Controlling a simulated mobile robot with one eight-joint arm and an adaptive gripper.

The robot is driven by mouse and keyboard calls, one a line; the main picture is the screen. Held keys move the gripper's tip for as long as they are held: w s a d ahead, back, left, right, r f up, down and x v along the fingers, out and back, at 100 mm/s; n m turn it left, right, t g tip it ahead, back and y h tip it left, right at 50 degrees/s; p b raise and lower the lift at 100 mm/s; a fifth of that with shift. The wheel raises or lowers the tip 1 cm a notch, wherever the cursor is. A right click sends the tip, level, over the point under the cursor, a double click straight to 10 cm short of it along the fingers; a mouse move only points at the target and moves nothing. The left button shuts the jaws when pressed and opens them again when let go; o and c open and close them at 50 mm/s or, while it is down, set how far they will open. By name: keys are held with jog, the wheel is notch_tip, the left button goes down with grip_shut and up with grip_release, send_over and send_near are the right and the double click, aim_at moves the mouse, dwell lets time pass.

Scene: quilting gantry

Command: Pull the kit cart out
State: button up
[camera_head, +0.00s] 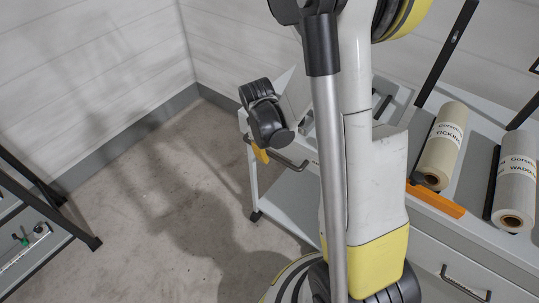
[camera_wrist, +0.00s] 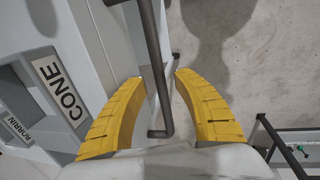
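The kit cart is a light grey cart with a lower shelf (camera_head: 290,200), standing in the middle of the head view, partly hidden behind my arm. Its dark bar handle (camera_head: 292,163) is on its near end. My gripper (camera_head: 262,155) is beside the handle, pointing down. In the wrist view, the two yellow fingers of my gripper (camera_wrist: 161,78) are spread apart. The handle (camera_wrist: 155,65) runs between them with visible gaps on both sides. The cart's grey body (camera_wrist: 100,45) is left of the handle.
A worktop to the right holds rolls labelled TICKING (camera_head: 443,145) and WADDING (camera_head: 517,185). An orange piece (camera_head: 435,199) lies at its edge. A dark-framed rack (camera_head: 40,225) stands at left. Bare concrete floor (camera_head: 165,210) lies between rack and cart.

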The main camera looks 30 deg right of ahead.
jog(key=shift+f, duration=0.2)
grip_shut()
jog(key=shift+a, duration=0.1)
